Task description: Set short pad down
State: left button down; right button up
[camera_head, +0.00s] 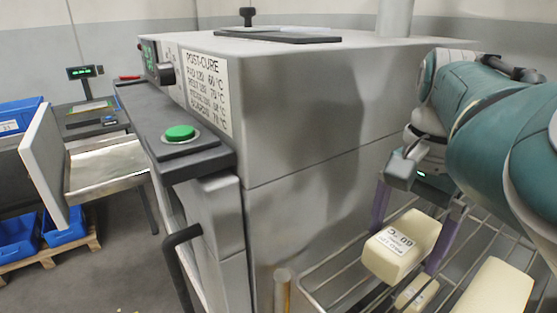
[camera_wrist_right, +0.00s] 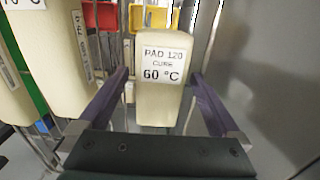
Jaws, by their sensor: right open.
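A short cream pad (camera_head: 402,247) with a white label is at the wire rack (camera_head: 345,268) beside the grey oven. In the right wrist view the same pad (camera_wrist_right: 160,98) reads "PAD 120 CURE 60 °C". My right gripper (camera_head: 408,236) is open, with its purple fingers on either side of the pad. In the right wrist view the gripper (camera_wrist_right: 157,92) shows a gap between each finger and the pad. The pad's underside contact with the rack is hidden. My left gripper is not in view.
Other cream pads are close by: one lower (camera_head: 417,292) and a larger one at the right (camera_head: 498,288). The grey oven (camera_head: 310,130) stands left of the arm, with a green button (camera_head: 179,133) and a post-cure chart (camera_head: 205,88). Red and yellow bins (camera_wrist_right: 150,18) show beyond the rack.

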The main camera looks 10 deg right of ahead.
aim_at(407, 232)
notch_tip(407, 232, up, 12)
jog(key=shift+r+p, duration=0.15)
jog(key=shift+p, duration=0.25)
dwell(0.5)
